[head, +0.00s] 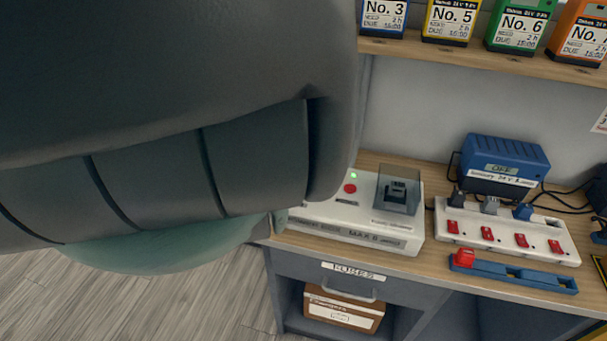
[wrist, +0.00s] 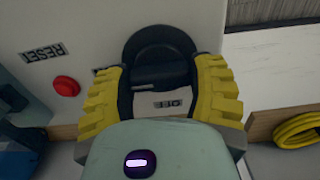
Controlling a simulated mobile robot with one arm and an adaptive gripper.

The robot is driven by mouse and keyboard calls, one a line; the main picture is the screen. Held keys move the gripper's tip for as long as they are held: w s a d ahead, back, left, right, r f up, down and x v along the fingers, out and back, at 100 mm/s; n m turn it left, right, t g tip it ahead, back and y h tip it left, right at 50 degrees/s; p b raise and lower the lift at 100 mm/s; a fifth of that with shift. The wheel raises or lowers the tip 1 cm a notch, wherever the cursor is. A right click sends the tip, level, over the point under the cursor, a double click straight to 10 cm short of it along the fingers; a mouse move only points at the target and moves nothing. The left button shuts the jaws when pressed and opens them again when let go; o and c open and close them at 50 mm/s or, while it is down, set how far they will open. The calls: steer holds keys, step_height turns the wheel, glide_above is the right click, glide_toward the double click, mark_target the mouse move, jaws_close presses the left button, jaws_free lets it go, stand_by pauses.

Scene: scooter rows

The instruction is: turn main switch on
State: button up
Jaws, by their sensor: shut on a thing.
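The main switch (wrist: 160,45) is a dark round knob with a raised bar, on a white panel (wrist: 85,25) in the wrist view. An upside-down label reading OFF (wrist: 167,104) is beside the bar. My gripper (wrist: 160,78), with yellow ribbed fingers, is shut on the knob's bar, one finger at each side. The fingers partly hide a second label at the knob's left. In the head view my arm covers the left half, and the main switch and gripper are hidden.
A red button (wrist: 66,86) and RESET label (wrist: 44,51) are left of the knob. In the head view, a white unit (head: 350,235) with a clear cover (head: 399,188), a power strip (head: 507,232) and a blue box (head: 503,160) stand on the bench. Batteries line the shelf (head: 480,53).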

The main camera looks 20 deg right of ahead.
stand_by(0.3)
steer(key=o, duration=1.2)
steer(key=shift+r, duration=0.15)
steer(key=shift+w+r, duration=0.1)
steer(key=shift+r, duration=0.5)
step_height(320, 180, up, 11)
steer(key=shift+f, duration=0.2)
